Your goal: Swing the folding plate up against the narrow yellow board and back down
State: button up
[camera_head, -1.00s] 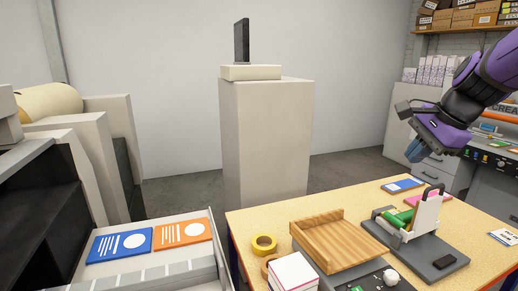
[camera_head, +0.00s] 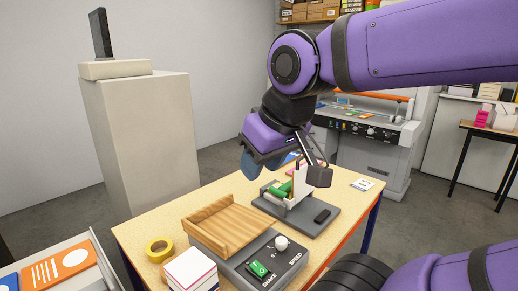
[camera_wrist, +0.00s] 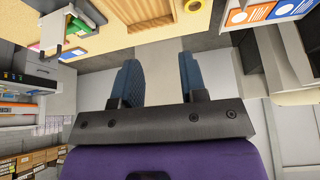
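A small device with a white upright plate (camera_head: 299,184), likely the folding plate, stands on a grey base (camera_head: 300,231) on the speckled yellow table. Green rollers (camera_head: 281,190) sit beside the plate. My wrist partly covers the plate's upper part and handle in the head view. I cannot make out a separate narrow yellow board. The device shows at the wrist view's top left, away from the fingers.
On the table (camera_head: 150,207) are a wooden tray (camera_head: 228,222), yellow tape (camera_head: 159,248), a stack of cards (camera_head: 192,270) and a control box (camera_head: 262,262). A tall pale cabinet (camera_head: 145,140) stands behind at left. A grey machine (camera_head: 365,150) stands beyond the table.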

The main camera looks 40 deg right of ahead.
jog(key=w+d+m+g, duration=0.1)
jog(key=w+d+m, duration=0.6)
jog(key=d, duration=0.6)
jog(key=w+d+m+g, duration=0.2)
jog(key=w+d+m, duration=0.4)
jog(key=w+d, duration=0.45)
jog(key=d+f+m, duration=0.2)
jog(key=d, duration=0.5)
jog(key=d+f+m, duration=0.2)
jog(key=d+f, duration=0.1)
jog(key=d, duration=0.4)
jog(key=f, duration=0.9)
jog(key=shift+w+f, duration=0.35)
jog(key=shift+w, duration=0.05)
jog(key=shift+c, duration=0.5)
grip_shut()
